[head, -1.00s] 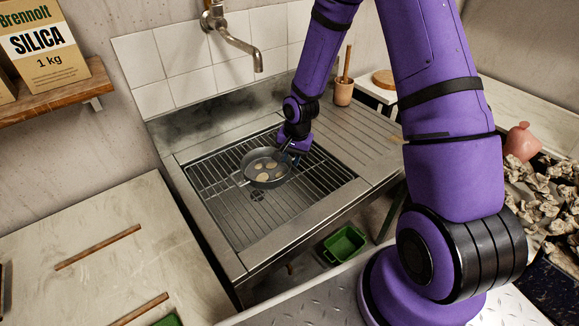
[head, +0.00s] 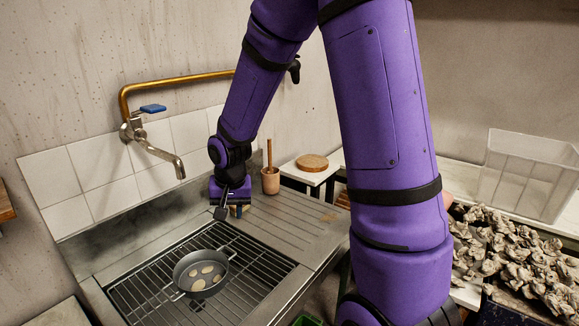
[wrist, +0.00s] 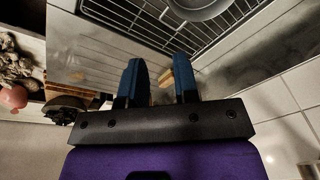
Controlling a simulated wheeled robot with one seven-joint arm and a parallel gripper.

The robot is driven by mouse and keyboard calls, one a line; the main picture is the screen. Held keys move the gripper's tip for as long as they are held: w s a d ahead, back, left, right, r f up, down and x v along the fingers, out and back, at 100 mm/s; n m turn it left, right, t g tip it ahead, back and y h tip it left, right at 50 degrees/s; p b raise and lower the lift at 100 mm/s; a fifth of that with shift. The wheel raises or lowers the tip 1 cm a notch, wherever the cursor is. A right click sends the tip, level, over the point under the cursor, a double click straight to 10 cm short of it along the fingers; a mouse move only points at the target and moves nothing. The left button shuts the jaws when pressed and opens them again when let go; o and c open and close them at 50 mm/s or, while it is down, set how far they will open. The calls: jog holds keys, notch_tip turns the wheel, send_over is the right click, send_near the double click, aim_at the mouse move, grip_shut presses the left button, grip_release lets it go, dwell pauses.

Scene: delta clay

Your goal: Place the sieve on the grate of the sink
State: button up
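The sieve, a round dark-grey vessel (head: 187,266) with two side handles and several pale discs inside, sits upright on the grate (head: 140,300) of the sink. Part of the sieve (wrist: 195,8) shows at the top edge of the wrist view, over the grate bars (wrist: 150,12). My gripper (head: 234,212) is above the back of the sink, behind and to the right of the sieve and apart from it. In the wrist view, the two blue fingers of my gripper (wrist: 160,80) stand apart with nothing held between them.
The ribbed drainboard (head: 295,222) is mostly clear. A wooden mortar with pestle (head: 270,181) stands at its back. The tap (head: 168,158) hangs over the sink. Crumpled lumps (head: 520,255) and a clear bin (head: 525,175) are at right.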

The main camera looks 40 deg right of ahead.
jog(key=s+r+n+t, duration=0.25)
jog(key=s+r, duration=0.75)
jog(key=r, duration=0.5)
jog(key=s+r+n, duration=0.2)
jog(key=s+r, duration=0.1)
jog(key=s, duration=0.4)
jog(key=s+r+n, duration=0.1)
jog(key=s+r, duration=0.3)
jog(key=s, duration=0.3)
jog(key=shift+s+a+n+t, duration=0.2)
jog(key=shift+a+n+t, duration=0.15)
jog(key=shift+a, duration=0.1)
